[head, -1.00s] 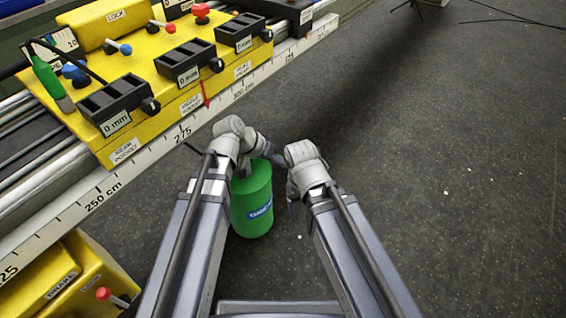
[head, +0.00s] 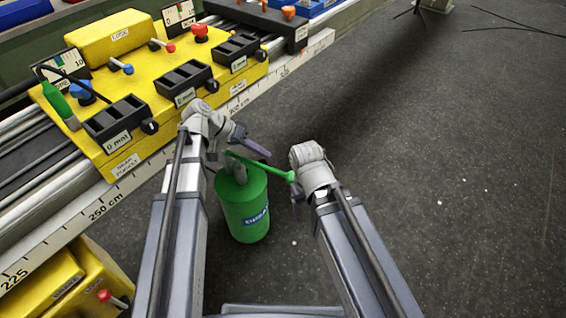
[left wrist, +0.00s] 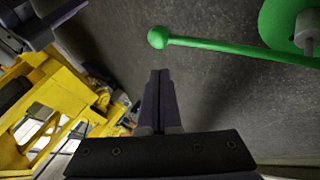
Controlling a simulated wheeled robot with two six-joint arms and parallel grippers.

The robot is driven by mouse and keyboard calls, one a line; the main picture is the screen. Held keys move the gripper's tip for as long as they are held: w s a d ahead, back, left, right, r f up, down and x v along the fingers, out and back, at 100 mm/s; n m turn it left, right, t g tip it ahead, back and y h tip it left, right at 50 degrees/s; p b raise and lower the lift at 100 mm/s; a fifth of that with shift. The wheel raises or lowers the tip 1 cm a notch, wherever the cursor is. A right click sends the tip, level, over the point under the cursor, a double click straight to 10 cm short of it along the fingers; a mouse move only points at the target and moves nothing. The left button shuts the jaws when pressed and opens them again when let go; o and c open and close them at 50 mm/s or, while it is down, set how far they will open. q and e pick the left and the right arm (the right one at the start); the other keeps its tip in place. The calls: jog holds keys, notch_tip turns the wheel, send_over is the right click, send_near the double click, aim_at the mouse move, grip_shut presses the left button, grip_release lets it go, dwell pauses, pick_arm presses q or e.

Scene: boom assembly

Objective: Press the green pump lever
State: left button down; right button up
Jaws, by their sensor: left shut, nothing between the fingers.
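The green pump (head: 243,213) stands upright on the floor between my two arms. Its green lever (head: 262,165) sticks out from the top to the right and ends in a ball. The lever crosses the upper part of the left wrist view (left wrist: 230,43), with part of the pump body (left wrist: 278,27) at top right. My left gripper (head: 266,153) is shut and empty, close above the lever in the head view. In the left wrist view its fingertips (left wrist: 160,72) are just below the ball, apart from it in the picture. My right gripper (head: 296,193) is near the lever's ball end, its fingers mostly hidden.
A yellow control block (head: 140,75) with black holders, knobs and small levers sits on a rail with a measuring scale (head: 110,200) at left. A yellow box (head: 50,285) is at lower left. The dark floor at right is mostly clear.

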pick_arm(q)
jog(key=b, duration=0.6)
send_over(285, 174)
jog(key=a, duration=0.1)
notch_tip(285, 174, down, 6)
jog(key=shift+a+f, duration=0.1)
jog(key=shift+f, duration=0.1)
jog(key=shift+d+f+b, duration=0.4)
jog(key=shift+d+b, duration=0.1)
jog(key=shift+d, duration=0.05)
